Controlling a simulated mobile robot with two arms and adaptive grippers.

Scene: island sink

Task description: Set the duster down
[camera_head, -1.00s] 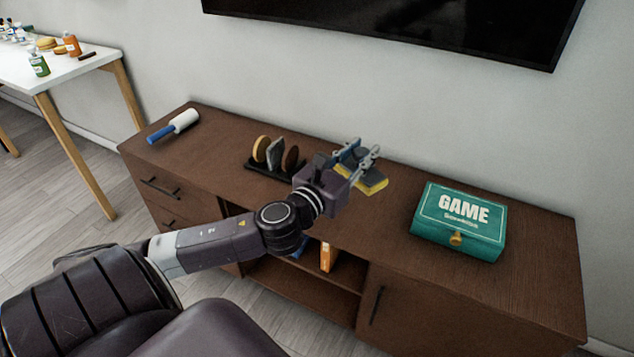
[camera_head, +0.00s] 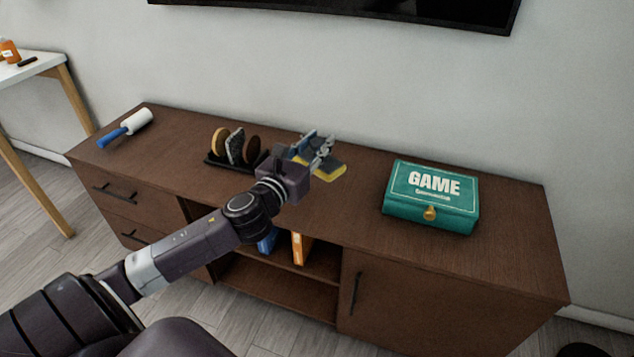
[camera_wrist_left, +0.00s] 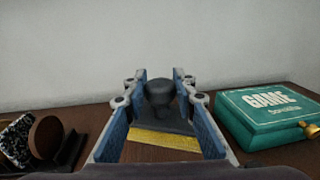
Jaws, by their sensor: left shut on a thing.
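The duster (camera_head: 330,172) is a dark block with a yellow edge, above or on the brown cabinet top (camera_head: 365,172). In the left wrist view, the duster (camera_wrist_left: 165,139) shows a rounded dark knob between the blue-lined fingers. My left gripper (camera_head: 317,148) is shut on it, and its fingers also frame it in the left wrist view (camera_wrist_left: 160,82). The duster looks about level and very low; I cannot tell whether its underside touches the wood. Part of it is hidden by the gripper. My right gripper is not in view.
A green game box (camera_head: 432,198) stands to the right. A dark rack (camera_head: 232,163) with several round and square pieces is to the left, with a lint roller (camera_head: 127,127) farther left. The wall (camera_head: 400,80) is close behind. Cabinet top is clear between duster and game box.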

